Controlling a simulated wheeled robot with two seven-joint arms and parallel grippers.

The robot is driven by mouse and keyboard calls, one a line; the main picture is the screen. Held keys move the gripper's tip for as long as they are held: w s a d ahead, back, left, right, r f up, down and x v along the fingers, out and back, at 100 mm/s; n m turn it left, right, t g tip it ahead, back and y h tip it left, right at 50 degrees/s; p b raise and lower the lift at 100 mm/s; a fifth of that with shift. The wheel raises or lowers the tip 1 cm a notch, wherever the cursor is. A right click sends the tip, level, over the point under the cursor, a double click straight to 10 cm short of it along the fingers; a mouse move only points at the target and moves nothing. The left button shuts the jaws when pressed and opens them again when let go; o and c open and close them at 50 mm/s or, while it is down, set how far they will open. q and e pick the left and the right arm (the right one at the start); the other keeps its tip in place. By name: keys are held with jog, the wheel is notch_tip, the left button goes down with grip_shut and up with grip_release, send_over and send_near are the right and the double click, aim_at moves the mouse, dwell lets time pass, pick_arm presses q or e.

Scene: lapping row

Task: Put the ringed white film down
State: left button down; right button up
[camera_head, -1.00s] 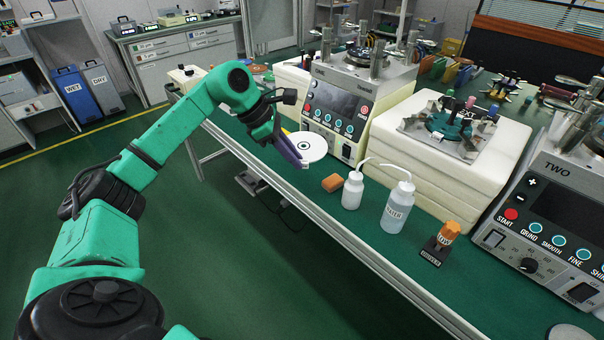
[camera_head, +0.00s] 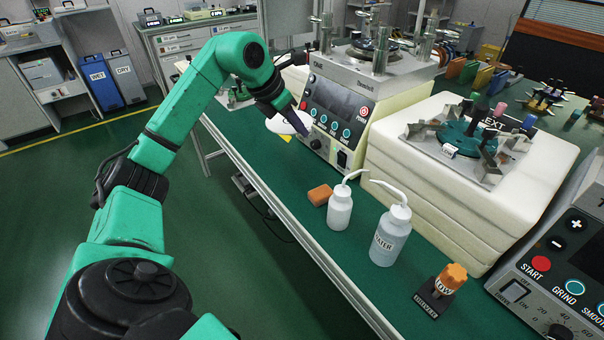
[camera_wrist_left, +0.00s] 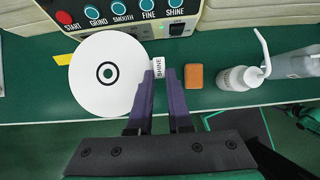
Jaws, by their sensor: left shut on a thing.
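The white film (camera_head: 287,123) is a round disc with a black ring and dot at its centre. In the left wrist view the film (camera_wrist_left: 98,88) shows its whole ringed face, with a tab marked SHINE (camera_wrist_left: 158,70) at its right edge. My left gripper (camera_head: 300,129) is shut on that tab, in front of machine ONE (camera_head: 338,105); its purple fingers (camera_wrist_left: 163,72) show in the wrist view. Whether the film touches the green bench (camera_head: 268,165) or hangs just above it, I cannot tell. My right gripper is not in view.
A yellow piece (camera_wrist_left: 65,59) lies partly under the film's outline. Bare bench lies left of the block.

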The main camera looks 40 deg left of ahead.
pick_arm(q)
jog(key=b, duration=0.1)
send_over(304, 182)
jog(key=s, duration=0.2)
notch_tip(304, 182, down, 7)
jog(key=f, duration=0.8)
jog(key=shift+a+f, duration=0.25)
jog(key=shift+f, duration=0.1)
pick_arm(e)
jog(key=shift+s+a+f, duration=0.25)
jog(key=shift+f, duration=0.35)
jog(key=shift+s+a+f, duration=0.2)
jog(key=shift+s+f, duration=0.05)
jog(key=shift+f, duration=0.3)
pick_arm(q)
jog(key=shift+f, duration=0.1)
jog(key=c, duration=0.8)
grip_release()
jog(key=shift+b, duration=0.3)
jog(key=shift+c, duration=0.2)
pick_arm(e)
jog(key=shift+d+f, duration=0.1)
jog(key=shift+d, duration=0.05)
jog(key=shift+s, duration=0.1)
